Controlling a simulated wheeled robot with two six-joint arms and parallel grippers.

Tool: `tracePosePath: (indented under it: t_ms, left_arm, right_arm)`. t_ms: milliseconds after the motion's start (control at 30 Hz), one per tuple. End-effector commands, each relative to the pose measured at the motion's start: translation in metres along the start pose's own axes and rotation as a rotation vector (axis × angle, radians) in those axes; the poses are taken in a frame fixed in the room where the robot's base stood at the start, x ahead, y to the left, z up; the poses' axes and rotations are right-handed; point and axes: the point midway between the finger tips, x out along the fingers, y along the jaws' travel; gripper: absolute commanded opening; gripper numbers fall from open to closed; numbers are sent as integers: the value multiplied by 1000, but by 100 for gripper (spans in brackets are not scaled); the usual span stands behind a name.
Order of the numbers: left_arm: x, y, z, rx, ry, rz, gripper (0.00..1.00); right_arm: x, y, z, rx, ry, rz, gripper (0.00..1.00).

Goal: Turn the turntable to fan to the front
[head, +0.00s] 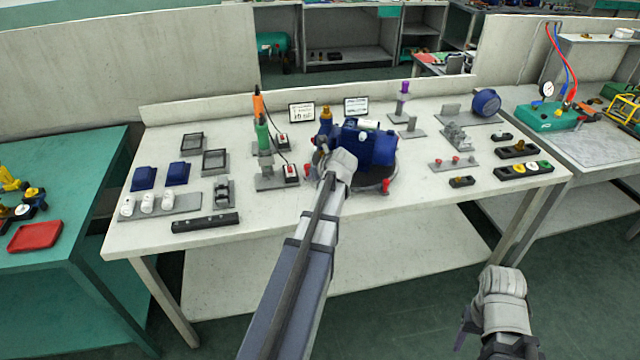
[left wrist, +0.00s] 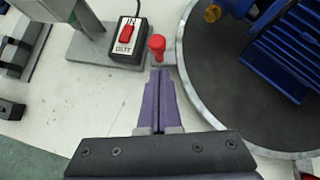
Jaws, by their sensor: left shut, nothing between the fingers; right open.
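The turntable (head: 373,180) is a dark disc with a grey rim on the bench, with red pegs at its edge; it also shows in the left wrist view (left wrist: 222,75). A blue motor-pump unit (head: 378,148) with a brass part at its left sits on it; its finned body (left wrist: 290,50) shows in the left wrist view. The fan end is not clear. My left gripper (left wrist: 158,75) is shut and empty beside the rim, its tips just short of a red peg (left wrist: 156,44). Its arm hides the turntable's front left. My right gripper (head: 463,328) is open, off the bench front.
A switch box (left wrist: 127,40) and a stand with a green-and-orange tool (head: 263,135) are close left of the turntable. Small fixtures with red knobs (head: 455,163) are to the right. Bare bench top (head: 285,215) lies in front.

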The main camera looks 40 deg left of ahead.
Motion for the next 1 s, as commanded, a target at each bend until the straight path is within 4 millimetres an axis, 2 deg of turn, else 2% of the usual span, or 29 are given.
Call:
tracePosePath:
  t_ms: [200,1000]
  left_arm:
    - [9,0,10,-1,1,0,0]
    - [15,1,15,-1,1,0,0]
  right_arm:
    - [0,0,0,0,0,0,58]
    - [0,0,0,0,0,0,58]
